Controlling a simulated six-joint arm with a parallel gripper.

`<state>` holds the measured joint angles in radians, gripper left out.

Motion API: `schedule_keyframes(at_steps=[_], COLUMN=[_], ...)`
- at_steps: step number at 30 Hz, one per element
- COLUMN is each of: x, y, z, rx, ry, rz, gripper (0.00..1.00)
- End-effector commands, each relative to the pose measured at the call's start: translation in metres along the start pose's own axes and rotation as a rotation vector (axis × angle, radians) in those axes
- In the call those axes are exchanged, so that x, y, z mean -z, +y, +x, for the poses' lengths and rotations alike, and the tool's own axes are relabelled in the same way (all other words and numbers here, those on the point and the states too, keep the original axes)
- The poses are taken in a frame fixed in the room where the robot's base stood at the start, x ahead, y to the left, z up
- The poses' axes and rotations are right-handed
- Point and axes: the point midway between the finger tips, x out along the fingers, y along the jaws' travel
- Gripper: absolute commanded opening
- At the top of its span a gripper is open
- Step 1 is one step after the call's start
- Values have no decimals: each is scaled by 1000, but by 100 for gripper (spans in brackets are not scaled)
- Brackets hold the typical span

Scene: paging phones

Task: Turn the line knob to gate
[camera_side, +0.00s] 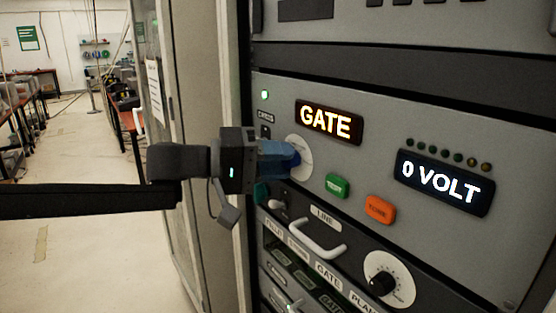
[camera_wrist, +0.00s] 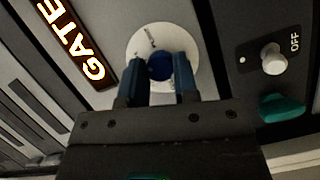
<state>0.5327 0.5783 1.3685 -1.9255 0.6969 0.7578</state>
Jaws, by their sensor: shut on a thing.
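The line knob (camera_wrist: 160,67) is blue and sits on a round white dial plate (camera_wrist: 139,43) on the grey rack panel. In the wrist view my gripper (camera_wrist: 166,66) has its two blue fingers shut on the knob, one on each side. In the side view my gripper (camera_side: 284,156) reaches the white dial plate (camera_side: 304,158) from the left, and its fingers hide most of the knob. The lit display (camera_side: 329,122) above the dial reads GATE in orange-white letters. It also shows in the wrist view (camera_wrist: 75,40). The knob's pointer mark is hidden.
Right of the dial are a green button (camera_side: 337,186), an orange button (camera_side: 380,209) and a display (camera_side: 443,182) reading 0 VOLT. Below are a handle (camera_side: 317,244) and a black knob (camera_side: 384,283). A toggle switch (camera_wrist: 273,60) marked OFF is close to my gripper.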

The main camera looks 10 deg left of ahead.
Motion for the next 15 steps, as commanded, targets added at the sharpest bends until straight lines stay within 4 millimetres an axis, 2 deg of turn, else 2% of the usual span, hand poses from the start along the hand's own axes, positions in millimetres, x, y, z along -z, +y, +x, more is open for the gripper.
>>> schedule_keyframes(at_steps=[5,6,13,15], x=[0,0,0,0], y=[1,1,0,0], z=[0,0,0,0], rx=[-1,-1,0,0], ry=[1,1,1,1], rz=[1,1,2,2], gripper=[4,29,51,54])
